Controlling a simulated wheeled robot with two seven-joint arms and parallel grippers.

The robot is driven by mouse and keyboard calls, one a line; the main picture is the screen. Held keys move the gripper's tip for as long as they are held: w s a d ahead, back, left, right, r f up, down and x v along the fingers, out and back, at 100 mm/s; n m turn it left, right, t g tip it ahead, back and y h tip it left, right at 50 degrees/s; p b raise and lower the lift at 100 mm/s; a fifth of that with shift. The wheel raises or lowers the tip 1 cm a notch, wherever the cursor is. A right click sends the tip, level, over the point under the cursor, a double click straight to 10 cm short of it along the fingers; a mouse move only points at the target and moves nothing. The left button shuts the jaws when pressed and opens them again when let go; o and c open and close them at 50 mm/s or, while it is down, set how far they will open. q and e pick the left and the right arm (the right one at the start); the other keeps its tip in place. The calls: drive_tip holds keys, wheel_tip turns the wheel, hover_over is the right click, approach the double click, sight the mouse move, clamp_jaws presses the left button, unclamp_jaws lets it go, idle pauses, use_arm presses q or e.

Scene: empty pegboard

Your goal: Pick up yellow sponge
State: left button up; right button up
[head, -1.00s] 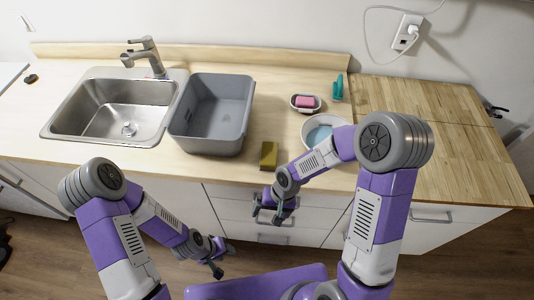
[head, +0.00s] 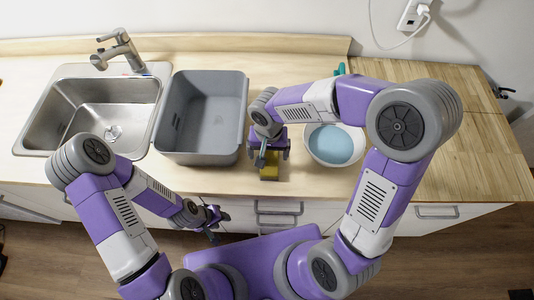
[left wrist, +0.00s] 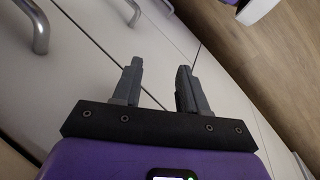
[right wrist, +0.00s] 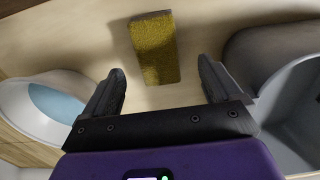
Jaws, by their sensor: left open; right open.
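The yellow sponge (right wrist: 155,50) lies on the wooden counter near its front edge. In the right wrist view it is ahead of my right gripper (right wrist: 162,92), roughly between the lines of the two fingers and just beyond their tips. In the head view the sponge (head: 269,172) is partly hidden by my right gripper (head: 266,156), which is over it. The right gripper is open and empty. My left gripper (left wrist: 158,75) is open and empty, low in front of the cabinet doors; it also shows in the head view (head: 217,226).
A grey basin (head: 201,118) stands left of the sponge, beside the steel sink (head: 100,113). A white bowl with a blue inside (head: 335,145) stands to the right. The counter's front edge is close to the sponge. My right arm hides the counter behind.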

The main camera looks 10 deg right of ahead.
sight(269, 161)
wheel_tip(269, 161, down, 6)
drive_tip(key=shift+d+f+b, duration=0.15)
drive_tip(key=shift+f+b, duration=0.05)
drive_tip(key=shift+b, duration=0.2)
drive_tip(key=shift+s, duration=0.1)
drive_tip(key=c, duration=1.1)
wheel_tip(269, 161, up, 10)
drive_tip(key=shift+r+p, duration=0.1)
drive_tip(key=shift+p, duration=0.75)
